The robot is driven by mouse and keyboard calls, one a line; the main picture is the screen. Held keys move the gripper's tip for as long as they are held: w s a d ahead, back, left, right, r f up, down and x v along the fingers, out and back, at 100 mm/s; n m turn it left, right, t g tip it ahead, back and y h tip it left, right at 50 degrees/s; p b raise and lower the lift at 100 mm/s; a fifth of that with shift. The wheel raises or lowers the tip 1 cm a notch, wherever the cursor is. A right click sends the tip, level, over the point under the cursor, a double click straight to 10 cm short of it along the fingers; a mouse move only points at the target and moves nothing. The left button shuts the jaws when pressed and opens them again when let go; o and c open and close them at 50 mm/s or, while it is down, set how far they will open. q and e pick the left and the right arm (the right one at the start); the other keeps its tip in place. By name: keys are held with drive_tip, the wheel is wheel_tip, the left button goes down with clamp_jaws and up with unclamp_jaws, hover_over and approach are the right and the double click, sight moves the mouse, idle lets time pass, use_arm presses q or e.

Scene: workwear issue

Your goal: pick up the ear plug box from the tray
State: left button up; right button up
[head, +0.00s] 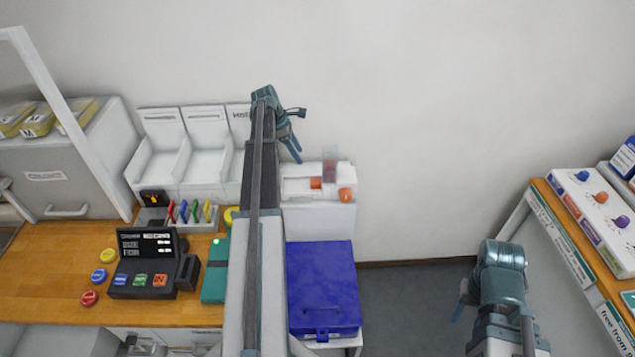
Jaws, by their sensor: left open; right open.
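I cannot pick out the ear plug box or its tray with certainty. A white unit (300,187) by the wall holds small orange pieces and a translucent reddish block (329,172); their labels are unreadable. A shallow grey holder (148,221) on the wooden counter carries coloured tags. My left gripper (295,130) is open and empty, raised in front of the wall above the white unit. Its arm hides part of the counter and bins. My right gripper (463,300) is open, low over the floor at the right, apart from any object.
A blue lidded case (322,285) stands right of my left arm. A black button panel (150,265) and round coloured buttons sit on the wooden counter (50,260). White bins (160,150) stand behind. A side shelf (575,235) is at the right. Grey floor (400,300) is clear between.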

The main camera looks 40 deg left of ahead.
use_arm(q)
drive_tip(key=b, duration=0.7)
hover_over(315, 181)
drive_tip(key=s+a, duration=0.2)
drive_tip(key=a, duration=0.1)
drive_tip(key=f, duration=0.7)
drive_tip(key=shift+w+d+f, duration=0.2)
drive_tip(key=shift+d+f, duration=0.05)
drive_tip(key=shift+w+d+f+b, duration=0.15)
drive_tip(key=shift+d+f+b, duration=0.05)
drive_tip(key=shift+b, duration=0.1)
drive_tip(key=b+x, duration=0.4)
drive_tip(key=x, duration=0.1)
drive_tip(key=shift+d+f+b, duration=0.15)
drive_tip(key=shift+b, duration=0.25)
clamp_jaws()
